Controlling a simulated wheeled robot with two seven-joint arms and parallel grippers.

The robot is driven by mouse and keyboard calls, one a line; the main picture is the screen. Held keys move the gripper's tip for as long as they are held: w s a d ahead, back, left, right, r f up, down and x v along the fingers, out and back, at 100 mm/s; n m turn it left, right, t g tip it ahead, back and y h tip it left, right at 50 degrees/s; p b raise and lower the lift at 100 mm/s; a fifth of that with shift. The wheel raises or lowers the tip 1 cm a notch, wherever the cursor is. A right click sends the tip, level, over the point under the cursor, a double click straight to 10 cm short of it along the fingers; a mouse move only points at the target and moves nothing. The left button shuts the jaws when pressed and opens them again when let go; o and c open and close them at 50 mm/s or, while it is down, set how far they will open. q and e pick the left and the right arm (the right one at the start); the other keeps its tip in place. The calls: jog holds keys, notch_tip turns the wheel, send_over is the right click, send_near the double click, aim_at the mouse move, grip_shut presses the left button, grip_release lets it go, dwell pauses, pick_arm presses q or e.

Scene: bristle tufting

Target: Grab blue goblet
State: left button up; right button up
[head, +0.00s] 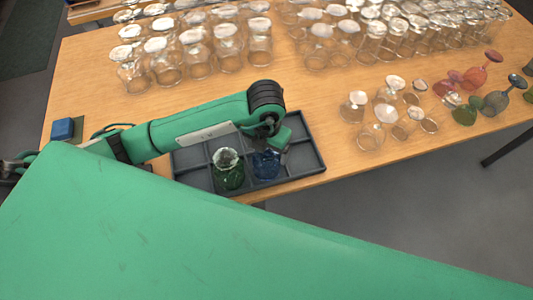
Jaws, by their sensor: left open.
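A blue glass (266,164), which looks like the blue goblet, stands in a compartment of the grey divided tray (318,164) near the table's front edge. Its top is partly hidden by my arm, so its full shape is unclear. My left gripper (282,146) is just above and to the right of the blue glass, its jaws open. I cannot tell whether it touches the glass. A dark green glass (228,172) stands in the tray to the left of the blue one. My right gripper is not in view.
Many clear glasses (195,52) stand in rows at the back of the wooden table (95,60). More clear glasses (371,136) stand at right, beside a red goblet (475,76) and green goblet (466,112). A blue block (63,129) lies at far left.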

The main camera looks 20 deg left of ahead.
pick_arm(q)
jog(key=shift+f, duration=0.2)
jog(key=c, duration=1.3)
jog(key=shift+o, duration=0.2)
jog(key=shift+r, duration=0.1)
